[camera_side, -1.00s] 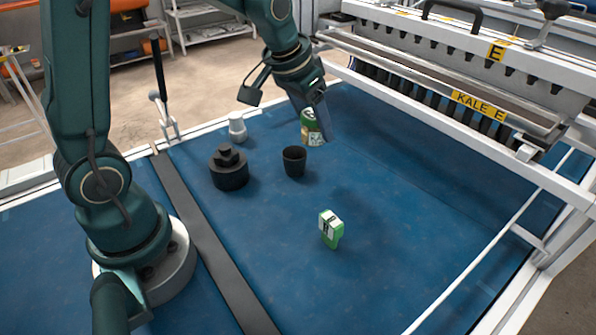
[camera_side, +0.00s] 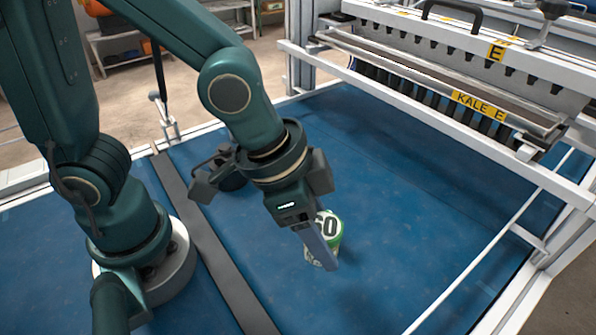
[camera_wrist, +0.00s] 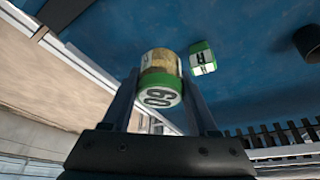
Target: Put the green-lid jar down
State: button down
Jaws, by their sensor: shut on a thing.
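The green-lid jar (camera_side: 331,228) has a white label marked 60 on its green lid, and its body is partly hidden by a finger in the side view. My gripper (camera_side: 322,255) is shut on it. In the wrist view the jar (camera_wrist: 161,78) sits between the two fingers (camera_wrist: 158,98), lid toward the camera. I cannot tell whether its base touches the blue mat (camera_side: 420,200).
A small green and white box (camera_wrist: 203,58) stands close beside the jar in the wrist view; the side view hides it. A black cup (camera_wrist: 310,42) is at that view's right edge. The seeder frame (camera_side: 440,95) borders the mat's back right. The mat's right side is clear.

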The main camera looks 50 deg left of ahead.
jog(key=d+f, duration=0.1)
jog(key=d, duration=0.1)
jog(key=s+d+f, duration=0.2)
jog(key=d, duration=0.1)
jog(key=shift+s+d+f, duration=0.1)
jog(key=shift+d+f, duration=0.2)
jog(key=shift+f, duration=2.05)
jog(key=shift+f, duration=0.15)
jog(key=shift+c, duration=0.9)
grip_release()
